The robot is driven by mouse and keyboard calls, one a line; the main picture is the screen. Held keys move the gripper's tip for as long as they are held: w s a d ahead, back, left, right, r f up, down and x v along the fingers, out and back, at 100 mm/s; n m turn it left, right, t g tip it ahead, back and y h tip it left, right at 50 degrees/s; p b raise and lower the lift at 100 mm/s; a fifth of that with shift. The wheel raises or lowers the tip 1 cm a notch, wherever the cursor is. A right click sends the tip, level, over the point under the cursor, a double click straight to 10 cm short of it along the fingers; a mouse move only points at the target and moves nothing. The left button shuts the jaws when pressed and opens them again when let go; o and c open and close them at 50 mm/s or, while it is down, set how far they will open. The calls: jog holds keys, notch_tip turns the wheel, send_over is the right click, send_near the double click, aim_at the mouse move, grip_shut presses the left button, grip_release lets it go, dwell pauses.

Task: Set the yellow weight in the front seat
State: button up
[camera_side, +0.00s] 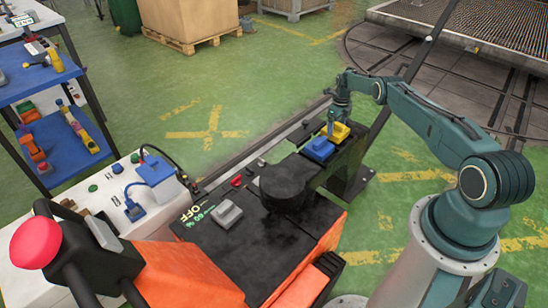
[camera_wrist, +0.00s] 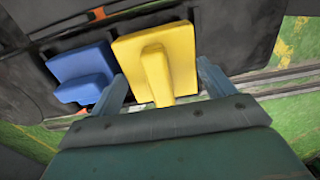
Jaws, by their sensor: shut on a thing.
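The yellow weight (camera_side: 341,131) is at the far end of the black machine deck, just beyond the blue weight (camera_side: 318,149). My gripper (camera_side: 334,120) is above it, shut on its upright handle. In the wrist view the yellow weight (camera_wrist: 183,55) shows its flat plate and handle between my two fingers (camera_wrist: 163,84). The blue weight (camera_wrist: 82,70) is close on its left, outside the jaws. The underside of the yellow weight is hidden, so I cannot tell whether it rests on the deck or hangs just above it. I cannot make out the front seat.
A white bench (camera_side: 125,190) with a blue-topped box is at the left. Green floor lies beyond the rail.

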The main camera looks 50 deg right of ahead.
aim_at(337, 123)
jog(key=shift+f, duration=0.7)
jog(key=o, duration=1.7)
jog(key=shift+f, duration=0.15)
jog(key=shift+r, duration=6)
